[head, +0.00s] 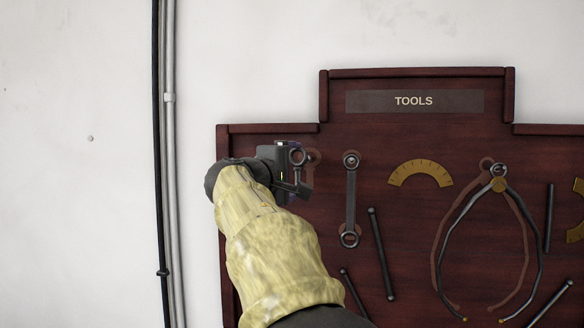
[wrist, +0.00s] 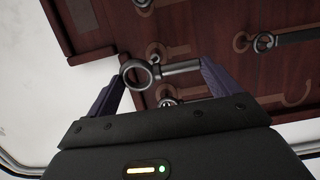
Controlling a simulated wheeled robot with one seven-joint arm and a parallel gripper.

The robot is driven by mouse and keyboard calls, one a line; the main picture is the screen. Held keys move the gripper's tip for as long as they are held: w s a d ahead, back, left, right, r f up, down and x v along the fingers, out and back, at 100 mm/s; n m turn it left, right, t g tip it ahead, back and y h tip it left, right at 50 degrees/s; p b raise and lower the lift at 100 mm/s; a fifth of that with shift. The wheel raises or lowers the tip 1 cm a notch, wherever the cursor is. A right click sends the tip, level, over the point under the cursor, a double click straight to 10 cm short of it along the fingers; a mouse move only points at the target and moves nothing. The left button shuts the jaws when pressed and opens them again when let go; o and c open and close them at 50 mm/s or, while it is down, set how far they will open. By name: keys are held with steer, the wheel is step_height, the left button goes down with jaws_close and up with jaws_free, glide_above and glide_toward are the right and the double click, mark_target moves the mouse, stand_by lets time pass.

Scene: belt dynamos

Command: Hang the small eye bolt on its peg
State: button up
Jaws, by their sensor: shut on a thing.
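The small eye bolt is a grey metal ring with a short shank. In the wrist view the eye bolt (wrist: 138,75) lies crosswise between the two fingers of my gripper (wrist: 160,80), ring at the left and shank at the right. In the head view my gripper (head: 288,168) is at the upper left of the tool board (head: 270,137), shut on the bolt, whose ring (head: 297,156) shows upright. A reddish-brown outline (head: 312,166) is on the board just right of the gripper, partly covered by it.
A double-ring wrench (head: 351,200) hangs close to the right of my gripper. A brass protractor (head: 421,173), dark rods (head: 381,253) and large calipers (head: 538,235) are farther right. Conduits (head: 168,200) run down the white wall at the left.

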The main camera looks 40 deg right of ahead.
steer(key=shift+w+d, duration=0.1)
steer(key=shift+d, duration=0.05)
steer(key=w+d+f+p, duration=0.1)
steer(key=w+d+p, duration=0.3)
steer(key=w+d, duration=0.2)
steer(key=shift+d+f, duration=0.25)
steer(key=shift+d, duration=0.35)
stand_by(1.1)
steer(key=shift+w, duration=0.1)
stand_by(0.4)
steer(key=o, duration=0.8)
